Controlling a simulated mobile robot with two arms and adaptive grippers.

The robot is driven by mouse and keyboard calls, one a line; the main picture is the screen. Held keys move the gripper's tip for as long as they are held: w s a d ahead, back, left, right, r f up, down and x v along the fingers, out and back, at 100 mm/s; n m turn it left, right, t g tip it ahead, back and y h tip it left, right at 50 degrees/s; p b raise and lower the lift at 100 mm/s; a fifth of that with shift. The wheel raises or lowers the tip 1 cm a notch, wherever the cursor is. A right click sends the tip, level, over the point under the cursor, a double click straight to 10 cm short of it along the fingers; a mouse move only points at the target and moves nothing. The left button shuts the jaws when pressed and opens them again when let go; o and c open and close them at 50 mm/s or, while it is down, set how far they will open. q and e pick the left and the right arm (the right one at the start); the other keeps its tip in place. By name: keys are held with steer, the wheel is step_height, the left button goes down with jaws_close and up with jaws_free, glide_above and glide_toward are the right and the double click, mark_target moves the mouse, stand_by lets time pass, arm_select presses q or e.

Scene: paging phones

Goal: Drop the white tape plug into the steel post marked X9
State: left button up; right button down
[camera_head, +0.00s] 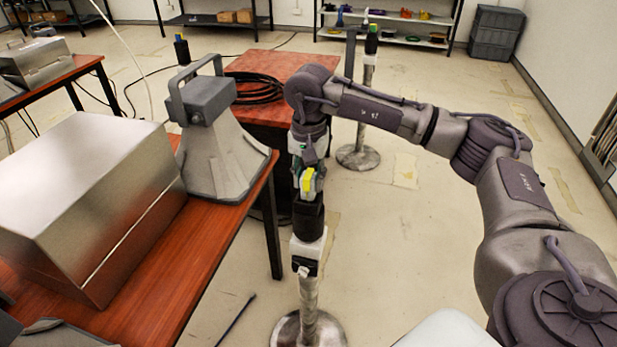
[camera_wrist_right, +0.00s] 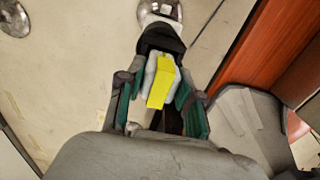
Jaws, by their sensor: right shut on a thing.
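My right gripper (camera_head: 309,178) reaches down from the right arm and is shut on a white plug with a yellow face (camera_wrist_right: 162,80). In the right wrist view the plug sits between the green-sided fingers of the gripper (camera_wrist_right: 162,92). A steel post (camera_head: 309,298) stands on a round base directly below, with a white collar and a black top (camera_head: 308,220). The plug is right over or at the black top (camera_wrist_right: 160,38); I cannot tell if its lower end is inside. No X9 marking is readable. My left gripper is not in view.
A wooden table (camera_head: 232,225) at left holds a metal box (camera_head: 90,190) and a grey horn speaker (camera_head: 222,150) close to the gripper. A red-topped table (camera_head: 275,65) with coiled black cable stands behind. Another post (camera_head: 368,110) stands farther back.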

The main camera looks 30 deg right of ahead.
mark_target(309, 175)
steer(key=shift+f+b, duration=0.55)
steer(key=shift+f, duration=0.25)
steer(key=shift+r, duration=0.3)
steer(key=shift+r+p, duration=0.55)
steer(key=shift+r, duration=0.05)
steer(key=shift+f+b, duration=0.7)
steer(key=shift+f, duration=0.2)
stand_by(0.6)
steer(key=c, duration=1)
jaws_free()
steer(key=shift+c, duration=0.2)
steer(key=shift+r, duration=0.1)
steer(key=shift+r+p, duration=3.7)
steer(key=shift+r, duration=1.75)
